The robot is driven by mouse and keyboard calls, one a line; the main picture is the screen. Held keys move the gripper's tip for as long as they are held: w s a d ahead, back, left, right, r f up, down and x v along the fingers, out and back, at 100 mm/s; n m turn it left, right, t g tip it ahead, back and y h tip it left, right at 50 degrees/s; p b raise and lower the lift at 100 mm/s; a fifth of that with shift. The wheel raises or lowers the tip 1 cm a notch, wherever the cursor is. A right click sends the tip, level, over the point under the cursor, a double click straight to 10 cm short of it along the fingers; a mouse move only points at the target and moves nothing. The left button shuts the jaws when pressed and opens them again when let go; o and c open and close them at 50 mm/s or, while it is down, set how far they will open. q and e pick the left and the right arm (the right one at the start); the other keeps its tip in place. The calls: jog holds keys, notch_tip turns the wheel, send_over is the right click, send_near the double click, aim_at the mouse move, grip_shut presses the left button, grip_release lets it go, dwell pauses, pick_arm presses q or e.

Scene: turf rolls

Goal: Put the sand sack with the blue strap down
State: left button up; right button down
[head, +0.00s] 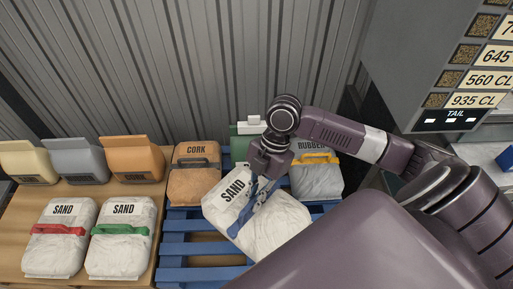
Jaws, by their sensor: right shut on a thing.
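The white sand sack with the blue strap (279,228) is over the blue pallet (190,250), turned at an angle. My right gripper (262,185) is above it, shut on its blue strap (247,212). The gripper and strap cover part of the sack's top. I cannot tell whether the sack touches the pallet slats. My left gripper is not in view.
A cork sack (195,184) and a rubber sack (317,181) with a yellow strap lie on the pallet's far part. A sand sack with a red strap (60,255) and one with a green strap (121,255) lie left on a wooden surface (15,235). Pallet slats left of the held sack are bare.

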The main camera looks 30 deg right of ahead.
jog(key=n, duration=0.1)
jog(key=r+n+g, duration=0.1)
jog(key=n, duration=0.2)
jog(key=shift+s+r+n+g+h+p, duration=0.3)
jog(key=shift+s+r+h+p, duration=0.05)
jog(key=shift+h, duration=0.05)
jog(key=n, duration=0.1)
jog(key=r+n+h, duration=0.1)
jog(key=n, duration=0.1)
jog(key=shift+s+d+g, duration=0.1)
jog(key=shift+s+g, duration=0.25)
jog(key=shift+g, duration=0.05)
jog(key=shift+s+f+n, duration=0.15)
jog(key=shift+n, duration=0.25)
notch_tip(320, 180, down, 20)
jog(key=shift+r+p, duration=0.2)
jog(key=shift+p, duration=0.1)
jog(key=c, duration=2.4)
grip_release()
jog(key=shift+f, duration=0.2)
jog(key=o, duration=0.4)
jog(key=shift+s, duration=0.15)
jog(key=shift+c, duration=0.2)
